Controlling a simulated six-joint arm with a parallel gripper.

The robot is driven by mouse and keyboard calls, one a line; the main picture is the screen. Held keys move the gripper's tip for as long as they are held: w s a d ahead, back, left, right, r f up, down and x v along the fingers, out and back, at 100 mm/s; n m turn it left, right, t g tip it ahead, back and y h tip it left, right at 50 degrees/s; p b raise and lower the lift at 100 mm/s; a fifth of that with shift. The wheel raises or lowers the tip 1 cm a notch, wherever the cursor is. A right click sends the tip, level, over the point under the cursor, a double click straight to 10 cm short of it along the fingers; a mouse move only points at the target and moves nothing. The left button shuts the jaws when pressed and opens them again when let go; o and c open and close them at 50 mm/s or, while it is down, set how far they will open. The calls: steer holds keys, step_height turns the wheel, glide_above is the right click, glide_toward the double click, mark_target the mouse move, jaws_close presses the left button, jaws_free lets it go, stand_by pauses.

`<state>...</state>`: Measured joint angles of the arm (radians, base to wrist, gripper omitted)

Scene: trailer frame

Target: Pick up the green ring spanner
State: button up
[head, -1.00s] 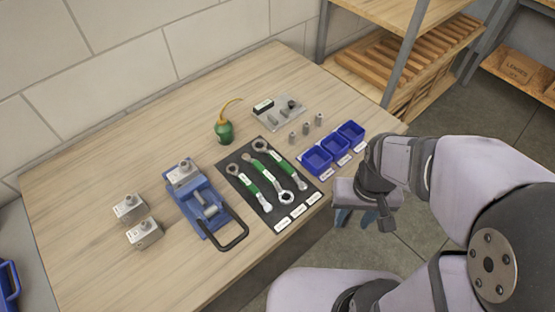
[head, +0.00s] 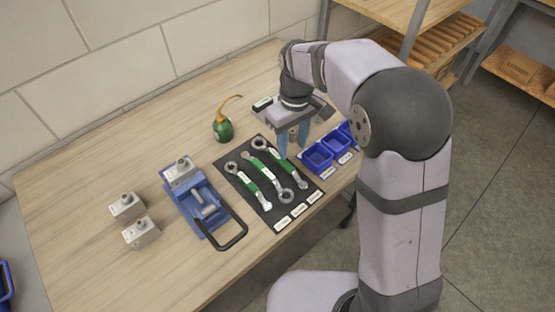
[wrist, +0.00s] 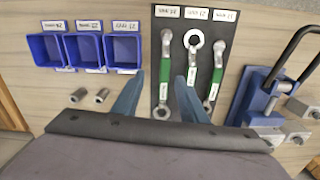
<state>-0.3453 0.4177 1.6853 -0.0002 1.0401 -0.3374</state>
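Three green-handled metal spanners lie side by side on a dark mat (head: 283,212): a left one (head: 251,187), a middle one (head: 270,178) and a right one (head: 288,170) in the head view. The middle one has a large ring at its near end, clear in the wrist view (wrist: 193,40). I cannot tell by label which is the ring spanner. My gripper (head: 292,150) is open and empty, above the far right part of the mat. In the wrist view its blue fingers (wrist: 160,88) stand on either side of the line of one spanner (wrist: 164,70).
Blue bins (head: 318,157) stand right of the mat. A blue vise-like fixture (head: 198,205) is left of it, with metal blocks (head: 141,233) farther left. The table's front left is clear.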

mark_target(279, 160)
steer(key=a, duration=0.1)
steer(key=w+a, duration=0.1)
steer(key=a+n, duration=0.1)
steer(key=shift+w+a+f, duration=0.1)
steer(key=shift+w, duration=0.25)
steer(key=shift+s+f+p, duration=0.15)
steer(key=shift+f+p, duration=1.25)
steer(key=shift+f, duration=2.25)
jaws_close()
